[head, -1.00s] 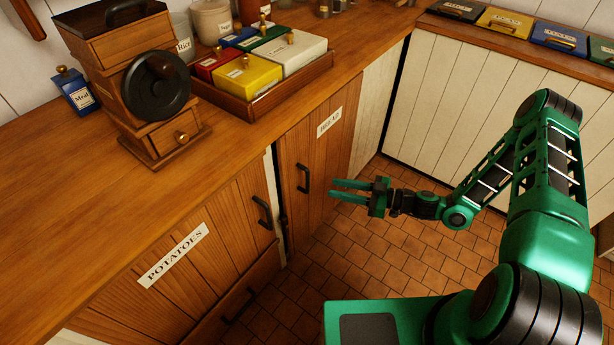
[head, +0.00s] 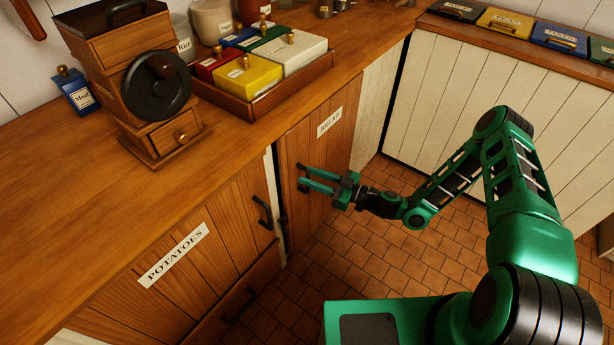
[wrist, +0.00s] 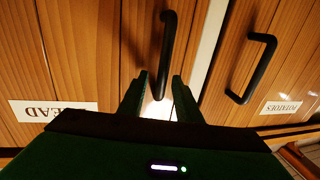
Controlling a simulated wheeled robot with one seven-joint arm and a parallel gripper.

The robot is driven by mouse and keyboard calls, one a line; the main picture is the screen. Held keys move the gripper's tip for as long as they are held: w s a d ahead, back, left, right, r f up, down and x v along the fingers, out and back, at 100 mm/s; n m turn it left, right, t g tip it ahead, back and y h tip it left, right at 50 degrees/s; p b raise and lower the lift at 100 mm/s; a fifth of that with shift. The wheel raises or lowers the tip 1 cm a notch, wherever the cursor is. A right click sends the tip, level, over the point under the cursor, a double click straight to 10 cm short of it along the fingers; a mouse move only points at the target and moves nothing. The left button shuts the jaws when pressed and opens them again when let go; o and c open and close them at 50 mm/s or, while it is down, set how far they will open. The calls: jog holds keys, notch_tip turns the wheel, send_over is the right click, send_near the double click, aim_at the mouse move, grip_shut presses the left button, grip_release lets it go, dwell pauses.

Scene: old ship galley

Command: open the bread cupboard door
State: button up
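The bread cupboard door (head: 328,152) is a wooden plank door with a white BREAD label (head: 330,122), and it stands shut. Its black bar handle (head: 303,178) is on the left side of the door; it also shows in the wrist view (wrist: 166,52). My gripper (head: 302,178) is open, with its two green fingers reaching to the handle in the head view. In the wrist view my gripper (wrist: 158,90) has its fingertips apart, with the handle's lower end between or just beyond them. I cannot tell whether they touch it.
The potatoes door (head: 185,265) with its own black handle (head: 262,212) is just to the left; that handle also shows in the wrist view (wrist: 252,68). The wooden counter (head: 60,190) overhangs above. The tiled floor (head: 370,245) in front of the doors is clear.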

jog(key=shift+w+a, duration=0.25)
jog(key=shift+a, duration=0.35)
grip_shut()
jog(key=shift+d, duration=0.1)
